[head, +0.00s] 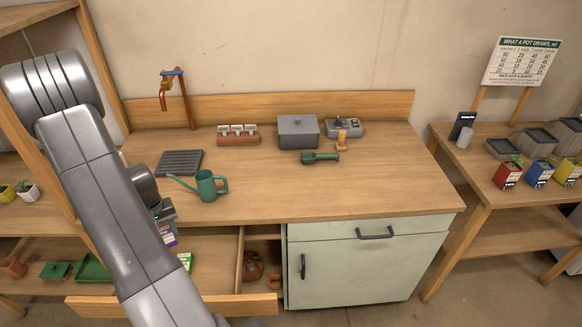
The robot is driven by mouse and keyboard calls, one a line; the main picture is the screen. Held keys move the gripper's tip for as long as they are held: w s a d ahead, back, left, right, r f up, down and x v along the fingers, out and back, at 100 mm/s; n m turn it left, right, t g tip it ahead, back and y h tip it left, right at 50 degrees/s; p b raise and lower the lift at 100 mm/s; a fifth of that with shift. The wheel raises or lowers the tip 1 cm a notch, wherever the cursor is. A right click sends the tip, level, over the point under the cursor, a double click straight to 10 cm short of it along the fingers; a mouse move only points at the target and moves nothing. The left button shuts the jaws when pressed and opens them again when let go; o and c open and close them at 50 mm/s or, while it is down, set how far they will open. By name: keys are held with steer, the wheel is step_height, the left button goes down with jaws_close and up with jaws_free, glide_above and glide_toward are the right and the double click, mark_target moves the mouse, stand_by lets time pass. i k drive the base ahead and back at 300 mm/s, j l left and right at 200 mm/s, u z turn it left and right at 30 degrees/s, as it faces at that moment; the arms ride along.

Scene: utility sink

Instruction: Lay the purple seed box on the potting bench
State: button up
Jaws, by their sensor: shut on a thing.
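The purple seed box (169,238) shows as a small purple and white patch beside my arm, partly hidden by it. My gripper (166,220) is mostly hidden behind my forearm; it is shut on the purple seed box, over the open drawer (172,306) in front of the bench. The potting bench (330,195) is a wide wooden top with a low back board, just behind and to the right of my gripper.
A green watering can (207,187) and a dark ribbed tray (179,162) stand on the bench's left. A grey lidded box (298,132) and a green scoop (319,157) are farther back. The front right of the top is clear. A green packet (185,261) lies in the drawer.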

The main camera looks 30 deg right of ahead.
mark_target(286, 190)
steer(key=k+l+u, duration=0.15)
steer(key=l, duration=0.25)
steer(key=k+l+u, duration=0.1)
steer(key=l, duration=0.25)
steer(key=k+l+u, duration=0.15)
steer(key=l, duration=0.2)
steer(key=k+l+u, duration=0.15)
steer(key=l, duration=0.2)
steer(key=k+l+u, duration=0.15)
steer(key=l, duration=0.2)
steer(key=l+u, duration=0.15)
steer(key=l, duration=0.25)
steer(key=k+l+u, duration=0.15)
steer(key=l, duration=0.2)
